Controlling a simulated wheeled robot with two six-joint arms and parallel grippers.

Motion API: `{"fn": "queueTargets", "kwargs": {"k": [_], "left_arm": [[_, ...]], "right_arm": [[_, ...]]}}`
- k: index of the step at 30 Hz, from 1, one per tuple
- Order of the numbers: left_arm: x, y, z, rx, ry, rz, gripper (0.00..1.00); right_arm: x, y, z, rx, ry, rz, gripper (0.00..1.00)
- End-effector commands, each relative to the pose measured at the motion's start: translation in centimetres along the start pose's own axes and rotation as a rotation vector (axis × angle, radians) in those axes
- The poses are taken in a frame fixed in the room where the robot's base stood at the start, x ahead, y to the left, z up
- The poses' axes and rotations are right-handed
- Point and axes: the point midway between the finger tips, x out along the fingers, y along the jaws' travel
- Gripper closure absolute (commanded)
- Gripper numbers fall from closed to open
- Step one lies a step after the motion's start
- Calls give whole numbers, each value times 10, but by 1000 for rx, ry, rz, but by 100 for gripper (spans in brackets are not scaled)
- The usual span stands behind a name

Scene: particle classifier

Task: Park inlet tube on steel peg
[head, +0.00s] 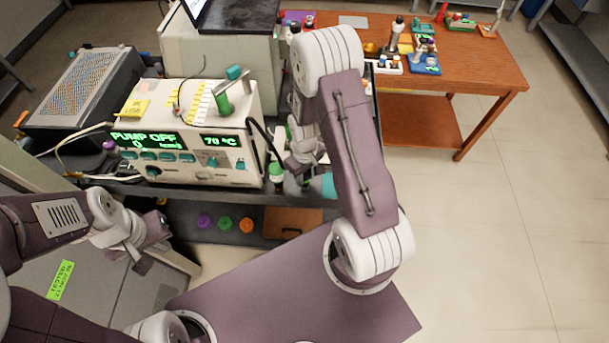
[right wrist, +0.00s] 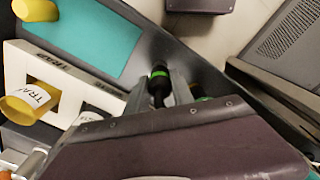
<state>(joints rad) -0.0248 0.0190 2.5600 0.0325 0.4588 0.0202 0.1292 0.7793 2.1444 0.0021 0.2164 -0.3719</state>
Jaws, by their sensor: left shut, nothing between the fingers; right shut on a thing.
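A black inlet tube (head: 262,137) loops from the right side of the white pump unit (head: 190,172) down toward my right gripper (head: 292,162). In the right wrist view my right gripper (right wrist: 159,90) is shut on the tube's dark end, which carries a green band (right wrist: 159,73). Its lower part is hidden by my wrist. A green-topped item (head: 277,170) stands close to the left of this gripper in the head view. I cannot make out the steel peg. My left gripper (head: 164,222) is shut and empty, low in front of the pump unit.
A yellow cup marked TRAP (right wrist: 25,103) sits at a white rack (right wrist: 62,122), beside a teal mat (right wrist: 85,38). Purple, green and orange round items (head: 247,225) lie on the lower shelf. A wooden table (head: 480,68) with small parts stands at the back right.

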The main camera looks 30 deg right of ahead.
Motion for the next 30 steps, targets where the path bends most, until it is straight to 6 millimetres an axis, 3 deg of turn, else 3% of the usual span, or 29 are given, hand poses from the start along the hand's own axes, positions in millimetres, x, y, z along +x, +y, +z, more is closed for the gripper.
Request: {"fn": "queueTargets", "kwargs": {"k": [20, 21, 23, 30], "left_arm": [[13, 0, 1, 0, 0, 0, 100], [12, 0, 1, 0, 0, 0, 100], [12, 0, 1, 0, 0, 0, 100], [12, 0, 1, 0, 0, 0, 100]], "right_arm": [[18, 0, 0, 0, 0, 0, 100], [17, 0, 0, 0, 0, 0, 63], [17, 0, 0, 0, 0, 0, 46], [17, 0, 0, 0, 0, 0, 46]]}}
